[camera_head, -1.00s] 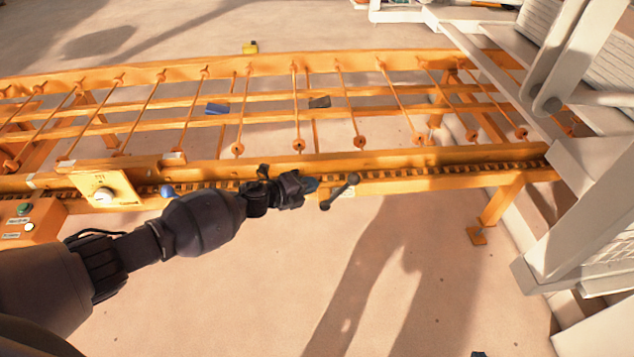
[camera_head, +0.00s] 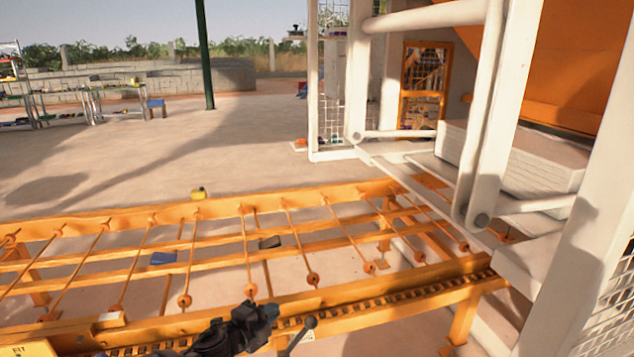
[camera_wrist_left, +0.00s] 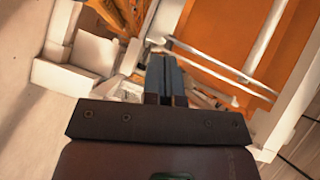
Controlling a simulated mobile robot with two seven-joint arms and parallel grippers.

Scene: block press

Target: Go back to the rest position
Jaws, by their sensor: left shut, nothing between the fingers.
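My left gripper (camera_head: 262,312) is at the bottom of the head view, in front of the near rail of the orange conveyor frame (camera_head: 345,296). In the left wrist view the two fingers of my left gripper (camera_wrist_left: 166,62) are together, with nothing between them. A lever with a dark round knob (camera_head: 310,322) stands just right of the gripper in the head view. I cannot tell whether they touch. My right gripper is not in view.
A white press frame with thick bars (camera_head: 480,150) stands at the right. A blue piece (camera_head: 164,258), a dark piece (camera_head: 270,242) and a yellow piece (camera_head: 198,193) lie around the conveyor. Open floor lies behind it; tables (camera_head: 110,95) stand far left.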

